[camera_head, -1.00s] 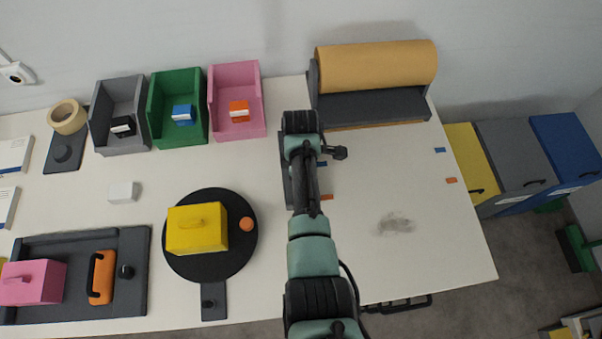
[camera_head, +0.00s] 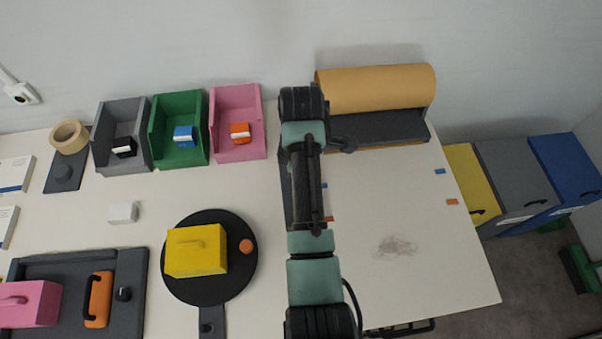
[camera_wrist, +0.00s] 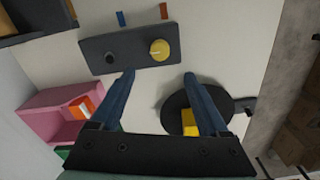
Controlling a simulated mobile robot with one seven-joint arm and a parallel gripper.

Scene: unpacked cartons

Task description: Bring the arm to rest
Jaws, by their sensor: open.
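My arm stretches from the bottom of the head view up over the middle of the table (camera_head: 440,270). In the wrist view my gripper (camera_wrist: 158,75) has its two dark blue fingers spread wide with nothing between them. It hangs above the table, and the fingers point toward a dark panel (camera_wrist: 125,52) with a yellow knob (camera_wrist: 159,50) and a black knob. In the head view my gripper is hidden by the arm, and most of that panel is hidden too.
A black turntable (camera_head: 210,288) with a yellow box (camera_head: 196,251) lies left of my arm. Grey (camera_head: 122,160), green (camera_head: 180,155) and pink (camera_head: 238,148) bins stand behind it. A paper roll (camera_head: 375,88) is at the back right.

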